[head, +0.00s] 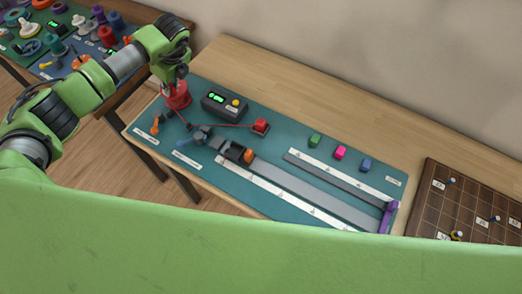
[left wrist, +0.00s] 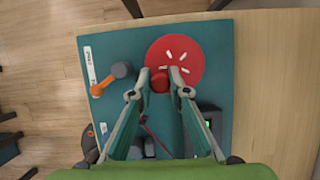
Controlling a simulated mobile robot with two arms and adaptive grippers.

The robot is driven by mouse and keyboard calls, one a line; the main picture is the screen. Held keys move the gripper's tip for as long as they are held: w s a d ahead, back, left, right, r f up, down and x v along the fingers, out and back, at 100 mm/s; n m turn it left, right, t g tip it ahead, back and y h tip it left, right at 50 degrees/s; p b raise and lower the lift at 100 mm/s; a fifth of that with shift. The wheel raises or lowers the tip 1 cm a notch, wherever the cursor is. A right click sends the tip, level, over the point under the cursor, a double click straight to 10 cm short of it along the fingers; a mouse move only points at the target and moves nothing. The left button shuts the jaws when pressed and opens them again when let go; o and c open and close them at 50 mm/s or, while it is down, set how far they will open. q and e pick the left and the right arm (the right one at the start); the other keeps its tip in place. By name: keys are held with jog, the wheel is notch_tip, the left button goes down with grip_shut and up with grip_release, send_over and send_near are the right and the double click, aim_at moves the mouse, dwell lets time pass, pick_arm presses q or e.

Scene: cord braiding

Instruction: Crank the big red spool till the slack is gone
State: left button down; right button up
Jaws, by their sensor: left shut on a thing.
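The big red spool (head: 181,99) stands at the left end of the teal mat. The left wrist view shows its round red top (left wrist: 187,54) with white marks. My left gripper (head: 170,88) reaches down to it from above. In the left wrist view its fingers (left wrist: 160,80) are shut on the spool's red crank knob (left wrist: 159,83), near the rim. A thin red cord (head: 222,124) runs from the spool area to a red block (head: 261,125); I cannot tell how taut it is. My right gripper is out of view.
A dark box with a green display (head: 224,103) stands close to the spool. An orange handle (head: 155,125) lies at the mat's left. Green (head: 315,140), pink (head: 340,152) and blue (head: 365,164) blocks sit farther right, beside a grey rail (head: 320,195).

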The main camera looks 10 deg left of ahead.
pick_arm(q)
jog(key=shift+a, duration=0.15)
jog(key=c, duration=1.8)
grip_release()
